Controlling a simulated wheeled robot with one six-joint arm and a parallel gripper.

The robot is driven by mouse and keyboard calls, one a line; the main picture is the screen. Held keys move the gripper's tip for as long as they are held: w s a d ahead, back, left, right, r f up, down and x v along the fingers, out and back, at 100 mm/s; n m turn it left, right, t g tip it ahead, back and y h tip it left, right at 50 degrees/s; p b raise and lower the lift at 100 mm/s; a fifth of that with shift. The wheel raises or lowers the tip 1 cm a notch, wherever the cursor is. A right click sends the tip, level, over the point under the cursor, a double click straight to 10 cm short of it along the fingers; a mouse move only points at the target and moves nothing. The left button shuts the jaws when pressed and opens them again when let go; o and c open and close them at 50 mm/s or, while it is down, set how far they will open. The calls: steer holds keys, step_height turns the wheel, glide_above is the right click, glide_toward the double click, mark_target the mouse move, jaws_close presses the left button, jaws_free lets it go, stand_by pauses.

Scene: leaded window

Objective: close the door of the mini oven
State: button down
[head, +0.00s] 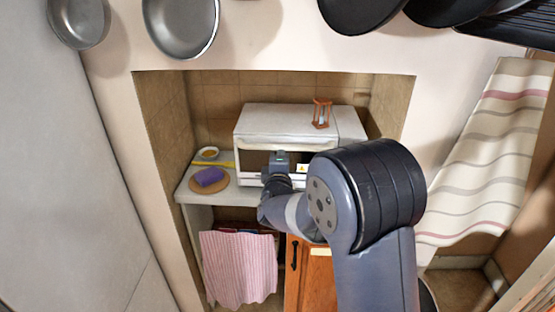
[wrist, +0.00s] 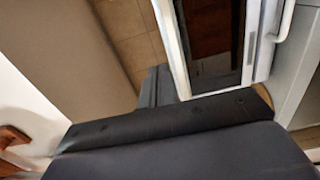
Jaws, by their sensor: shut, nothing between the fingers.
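The white mini oven (head: 285,120) stands on the counter inside the tiled alcove in the head view. Its dark front opening or window shows below the top edge, partly hidden by my arm. My gripper (head: 280,163) is shut and empty in front of the oven's front, near its middle. In the wrist view the oven's dark glass (wrist: 215,30) shows in a white frame, with a white handle bar (wrist: 284,20) along its right side. My gripper's dark body fills the bottom of that view. I cannot tell the door's exact angle, or whether my gripper touches it.
An hourglass (head: 321,113) stands on the oven top. Left of the oven, a purple sponge (head: 209,177) sits on a round board beside a small bowl (head: 208,153). A striped towel (head: 238,268) hangs below the counter, next to a wooden cabinet door (head: 308,275). Pans (head: 181,25) hang above.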

steer(key=s+r+b, duration=0.1)
steer(key=s, duration=0.7)
steer(key=shift+r, duration=0.2)
steer(key=shift+w, duration=0.2)
